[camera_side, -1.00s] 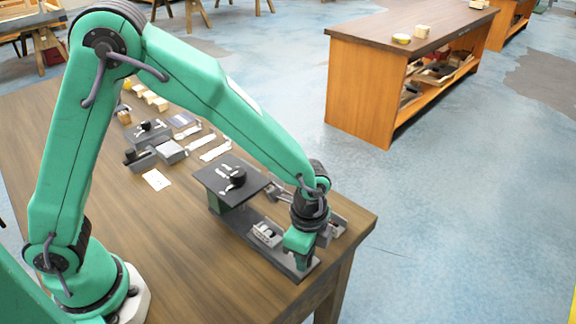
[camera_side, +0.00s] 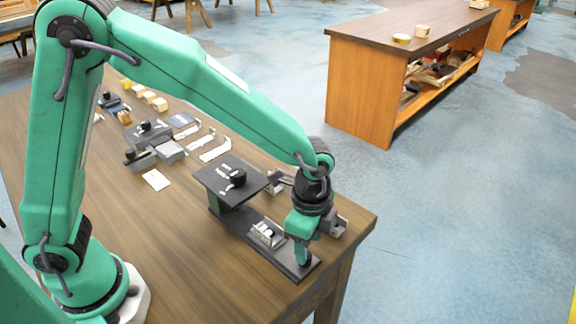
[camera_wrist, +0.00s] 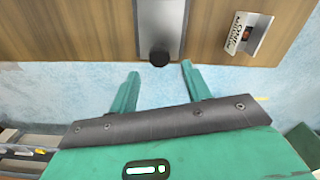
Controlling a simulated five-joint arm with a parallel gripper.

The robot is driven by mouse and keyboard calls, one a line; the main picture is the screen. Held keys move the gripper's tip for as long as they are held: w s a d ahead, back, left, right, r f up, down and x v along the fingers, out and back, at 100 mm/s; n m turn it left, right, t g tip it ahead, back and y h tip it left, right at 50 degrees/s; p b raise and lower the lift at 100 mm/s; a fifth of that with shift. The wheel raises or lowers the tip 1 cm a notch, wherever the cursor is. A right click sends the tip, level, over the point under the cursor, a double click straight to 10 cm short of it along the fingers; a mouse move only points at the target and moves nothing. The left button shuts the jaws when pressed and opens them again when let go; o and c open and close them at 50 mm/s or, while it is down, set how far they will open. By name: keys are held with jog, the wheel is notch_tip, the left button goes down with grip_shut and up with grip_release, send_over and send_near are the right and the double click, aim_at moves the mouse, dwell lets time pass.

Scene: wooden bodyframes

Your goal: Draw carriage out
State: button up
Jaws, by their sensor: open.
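The long dark rail (camera_side: 238,222) runs from under a raised black plate (camera_side: 213,180) with a black knob to the table's front edge. A silvery block (camera_side: 267,235) sits on it; I cannot tell whether this is the carriage. In the wrist view a grey strip (camera_wrist: 161,22) ends in a round black knob (camera_wrist: 159,56) at the table edge. My gripper (camera_side: 303,260) points down over the rail's near end. Its two green fingers are apart and empty in the wrist view (camera_wrist: 160,70), either side of the knob and slightly short of it. Contact is not visible.
A metal bracket with a printed label (camera_wrist: 248,35) stands right of the strip in the wrist view. The table edge is close, with blue floor beyond. Grey fixtures (camera_side: 155,150), a white card (camera_side: 156,180) and small wooden blocks (camera_side: 150,98) lie farther back on the table.

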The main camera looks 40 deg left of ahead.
jog(key=shift+r, duration=1.65)
jog(key=shift+a+r, duration=0.2)
jog(key=shift+r, duration=0.05)
jog(key=s+a+r+n+t, duration=0.25)
jog(key=a+r+n, duration=0.45)
jog(key=a+r, duration=0.4)
jog(key=s+a+r+n+t, duration=0.2)
jog(key=s+a+n+t, duration=0.1)
jog(key=s+a+n, duration=0.5)
jog(key=s+a, duration=0.2)
jog(key=shift+a+r, duration=0.3)
jog(key=shift+a, duration=0.05)
